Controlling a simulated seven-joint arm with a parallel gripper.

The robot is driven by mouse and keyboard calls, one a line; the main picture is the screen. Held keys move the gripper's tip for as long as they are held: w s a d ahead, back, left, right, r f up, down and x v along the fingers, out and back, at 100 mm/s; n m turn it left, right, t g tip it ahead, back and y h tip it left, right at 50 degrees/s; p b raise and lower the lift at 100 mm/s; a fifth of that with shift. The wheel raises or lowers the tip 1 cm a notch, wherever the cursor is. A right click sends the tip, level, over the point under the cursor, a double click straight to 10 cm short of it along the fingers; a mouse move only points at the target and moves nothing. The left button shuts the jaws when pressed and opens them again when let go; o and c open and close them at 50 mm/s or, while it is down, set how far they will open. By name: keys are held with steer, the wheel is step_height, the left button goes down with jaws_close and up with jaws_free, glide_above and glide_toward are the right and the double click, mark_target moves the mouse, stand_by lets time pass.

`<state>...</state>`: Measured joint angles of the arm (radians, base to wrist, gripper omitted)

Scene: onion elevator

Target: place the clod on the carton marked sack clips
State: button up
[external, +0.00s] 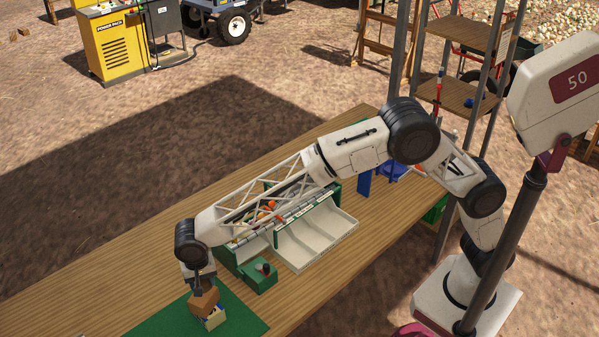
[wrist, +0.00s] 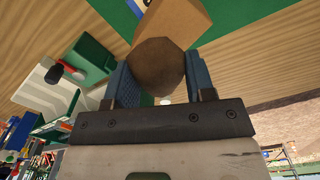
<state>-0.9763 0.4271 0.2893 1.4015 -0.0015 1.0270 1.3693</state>
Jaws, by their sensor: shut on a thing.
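My gripper (wrist: 158,82) has its blue fingers on either side of the clod (wrist: 158,67), a rounded brown lump, and is shut on it. A tan carton (wrist: 178,18) lies just beyond the clod in the wrist view; I cannot tell whether they touch. In the external view my gripper (external: 200,286) points down right above the tan carton (external: 204,303), and the clod is hard to make out there. The tan carton appears to rest on a small pale box with yellow and blue (external: 214,320). No sack clips marking is readable.
The boxes stand on a green mat (external: 246,318) at the table's near end. A green block with a dark knob (external: 262,277) and a white and green bin organizer (external: 318,240) stand behind to the right. The wooden table (external: 110,280) is bare at left.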

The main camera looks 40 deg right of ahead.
steer(key=shift+w+a, duration=0.25)
steer(key=shift+a, duration=0.1)
steer(key=shift+f, duration=1.8)
steer(key=shift+f, duration=0.15)
steer(key=o, duration=1)
step_height(320, 180, up, 12)
steer(key=shift+r, duration=0.15)
